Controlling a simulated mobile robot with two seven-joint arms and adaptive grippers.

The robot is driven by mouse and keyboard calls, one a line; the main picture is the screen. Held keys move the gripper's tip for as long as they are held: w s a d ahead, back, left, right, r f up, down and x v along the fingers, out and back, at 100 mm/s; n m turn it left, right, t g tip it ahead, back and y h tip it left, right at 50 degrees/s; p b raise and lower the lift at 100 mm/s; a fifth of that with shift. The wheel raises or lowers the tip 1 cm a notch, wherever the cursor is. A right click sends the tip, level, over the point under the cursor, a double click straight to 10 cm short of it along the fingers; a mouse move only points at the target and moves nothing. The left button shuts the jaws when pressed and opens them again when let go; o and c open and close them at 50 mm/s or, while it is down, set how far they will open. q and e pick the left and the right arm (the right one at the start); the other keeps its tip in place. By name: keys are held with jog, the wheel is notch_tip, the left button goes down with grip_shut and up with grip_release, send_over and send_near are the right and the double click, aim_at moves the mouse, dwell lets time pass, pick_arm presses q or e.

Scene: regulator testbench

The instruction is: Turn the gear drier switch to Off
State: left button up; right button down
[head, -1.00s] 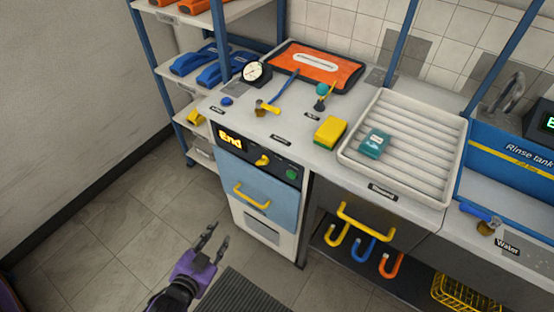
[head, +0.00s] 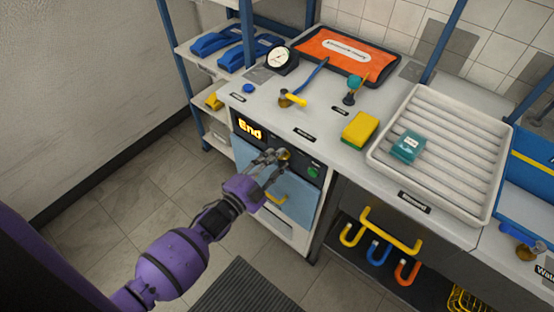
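The drier (head: 290,192) is the blue-fronted cabinet under the counter, with a dark control panel on top. Its lit display (head: 250,128) reads "End". The yellow switch knob (head: 285,155) sits right of the display and is mostly hidden by my gripper, so its setting cannot be read. A green button (head: 313,172) is to its right. My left gripper (head: 277,157) is at the panel, its two fingers parted, with the tips at the knob. Whether they touch it is unclear. My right gripper is not in view.
The yellow drawer handle (head: 276,198) is just below my gripper. The counter above holds a yellow sponge (head: 360,130), a gauge (head: 281,60), a yellow-handled valve (head: 292,98) and a white ribbed tray (head: 475,125). Hooks (head: 378,253) hang at the right. The floor at left is clear.

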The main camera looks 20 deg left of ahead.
pick_arm(q)
jog(key=shift+w+d, duration=0.15)
jog(key=shift+w, duration=0.15)
grip_shut()
